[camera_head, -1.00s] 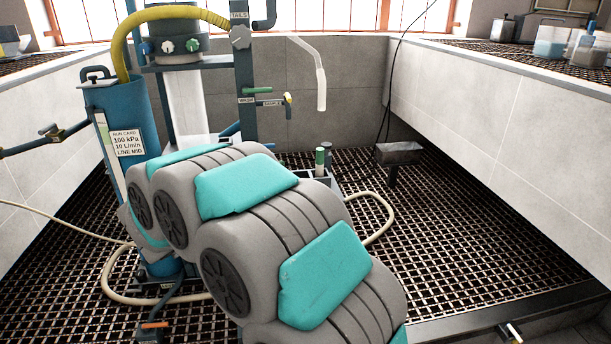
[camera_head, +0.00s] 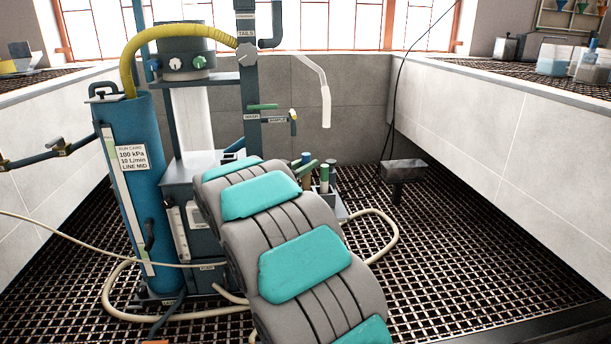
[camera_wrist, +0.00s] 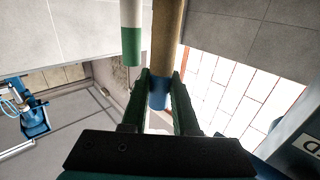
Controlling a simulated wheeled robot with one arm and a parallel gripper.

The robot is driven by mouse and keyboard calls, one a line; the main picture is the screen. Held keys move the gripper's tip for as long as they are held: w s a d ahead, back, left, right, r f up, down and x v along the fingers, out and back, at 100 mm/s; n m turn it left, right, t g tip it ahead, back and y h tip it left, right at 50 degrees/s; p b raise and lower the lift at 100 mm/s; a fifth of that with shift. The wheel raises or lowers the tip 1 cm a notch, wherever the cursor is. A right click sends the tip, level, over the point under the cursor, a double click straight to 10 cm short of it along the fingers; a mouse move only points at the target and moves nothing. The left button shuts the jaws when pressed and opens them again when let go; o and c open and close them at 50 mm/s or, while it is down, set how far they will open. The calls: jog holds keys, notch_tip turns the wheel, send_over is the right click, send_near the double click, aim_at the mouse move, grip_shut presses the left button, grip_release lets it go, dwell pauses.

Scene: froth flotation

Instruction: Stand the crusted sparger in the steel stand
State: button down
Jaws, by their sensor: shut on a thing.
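My gripper (camera_wrist: 160,92) is shut on the blue end of a brown, rough-looking tube, the crusted sparger (camera_wrist: 166,40), in the wrist view. The sparger runs out of the top of that view. A white tube with a green end (camera_wrist: 131,45) hangs close beside it, apart from my fingers. In the head view the brown sparger (camera_head: 307,182) stands roughly upright behind my arm, left of the green-topped white tube (camera_head: 323,180). A grey holder, seemingly the steel stand (camera_head: 341,211), shows in part around their bases. My arm hides the sparger's lower end, so seating cannot be told.
A blue cylinder (camera_head: 140,200) with a run card and the flotation machine (camera_head: 190,130) stand at left. A beige hose (camera_head: 388,245) loops over the grating. A small grey box on a post (camera_head: 404,170) stands to the right. Open grating lies at right.

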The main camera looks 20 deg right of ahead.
aim_at(304, 177)
jog(key=shift+f, duration=1.6)
jog(key=shift+f, duration=0.25)
jog(key=c, duration=1)
grip_release()
jog(key=shift+o, duration=0.2)
jog(key=shift+r, duration=0.3)
jog(key=v, duration=1.2)
jog(key=shift+a, duration=0.1)
